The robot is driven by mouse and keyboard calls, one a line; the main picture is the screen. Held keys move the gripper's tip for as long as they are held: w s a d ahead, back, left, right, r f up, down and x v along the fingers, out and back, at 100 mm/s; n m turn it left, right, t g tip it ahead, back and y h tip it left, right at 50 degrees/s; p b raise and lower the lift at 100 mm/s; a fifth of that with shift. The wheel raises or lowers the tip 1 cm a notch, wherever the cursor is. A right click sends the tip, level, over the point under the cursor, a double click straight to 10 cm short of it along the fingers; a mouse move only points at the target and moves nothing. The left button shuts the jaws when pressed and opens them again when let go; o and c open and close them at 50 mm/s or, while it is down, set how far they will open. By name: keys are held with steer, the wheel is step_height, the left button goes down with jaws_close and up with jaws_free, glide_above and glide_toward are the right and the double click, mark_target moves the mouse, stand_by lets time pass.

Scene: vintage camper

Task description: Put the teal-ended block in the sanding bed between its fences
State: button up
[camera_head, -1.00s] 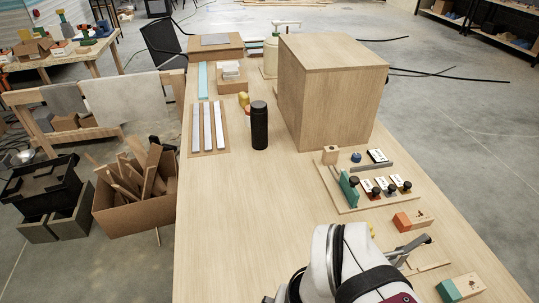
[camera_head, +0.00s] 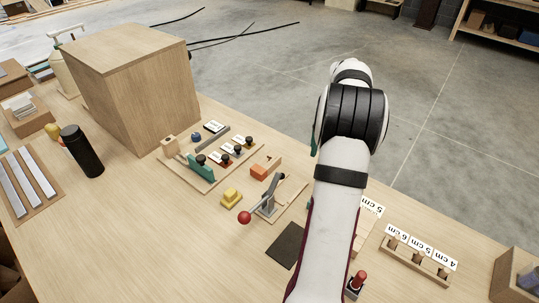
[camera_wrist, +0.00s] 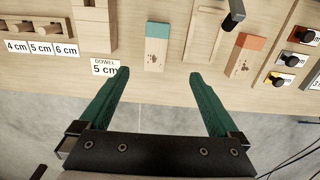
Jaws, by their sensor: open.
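The teal-ended block (camera_wrist: 156,48) lies on the wooden table in the wrist view. Its teal end points up in the picture and its plain wood end points down. My gripper (camera_wrist: 156,78) is open, with two green fingers spread below the block and nothing between them. In the head view my arm hides the teal-ended block and most of my gripper. A dark flat sheet (camera_head: 286,245) lies on the table left of my arm.
An orange-ended block (camera_wrist: 245,55) lies to the right. A clamp with a red knob (camera_head: 245,217) and a yellow piece (camera_head: 231,198) stand nearby. A dowel rack (camera_head: 416,262) is right of my arm. A big wooden box (camera_head: 132,82) stands at the back left.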

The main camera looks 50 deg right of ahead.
steer(key=f, duration=1.1)
steer(key=s+d+f, duration=0.1)
steer(key=f, duration=0.4)
steer(key=shift+f, duration=0.15)
jaws_close()
